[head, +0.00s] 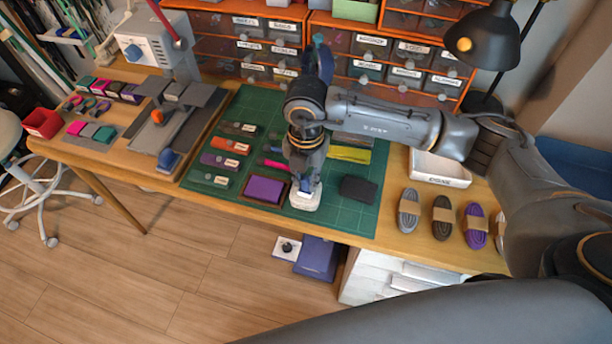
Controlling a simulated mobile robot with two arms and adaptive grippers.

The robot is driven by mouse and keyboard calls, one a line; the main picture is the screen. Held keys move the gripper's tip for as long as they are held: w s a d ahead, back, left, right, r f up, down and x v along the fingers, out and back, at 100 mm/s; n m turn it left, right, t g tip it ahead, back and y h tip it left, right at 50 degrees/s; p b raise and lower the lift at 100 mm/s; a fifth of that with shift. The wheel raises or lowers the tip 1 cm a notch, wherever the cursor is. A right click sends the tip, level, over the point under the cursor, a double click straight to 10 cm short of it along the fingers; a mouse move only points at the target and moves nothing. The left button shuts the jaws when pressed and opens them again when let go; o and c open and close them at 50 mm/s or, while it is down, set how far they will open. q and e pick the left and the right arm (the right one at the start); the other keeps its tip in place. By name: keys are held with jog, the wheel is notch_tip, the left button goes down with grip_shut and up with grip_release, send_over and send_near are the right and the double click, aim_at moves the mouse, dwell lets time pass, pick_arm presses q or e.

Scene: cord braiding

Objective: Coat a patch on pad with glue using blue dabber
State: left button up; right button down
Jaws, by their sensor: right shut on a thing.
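My right gripper (304,177) points straight down over the front of the green cutting mat (340,222). It is shut on a small blue thing, apparently the blue dabber (308,186), which is mostly hidden by the fingers. Right below it is a white block or pot (306,199); I cannot tell whether the dabber touches it. A purple pad (264,190) in a brown frame lies just left of the gripper. A dark pad (358,188) lies to its right. I cannot tell which is the task's pad, and no glue is distinguishable. My left gripper is not in view.
Several labelled colored pieces (223,161) line the mat's left side. A wooden board with a press (170,125) stands further left. Cord bundles (442,215) and a white tray (440,168) lie at right. Drawer units (390,70) and a black lamp (485,45) stand behind.

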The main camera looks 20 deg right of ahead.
aim_at(306, 178)
jog(key=shift+r+p, duration=2.05)
jog(key=shift+r, duration=1.35)
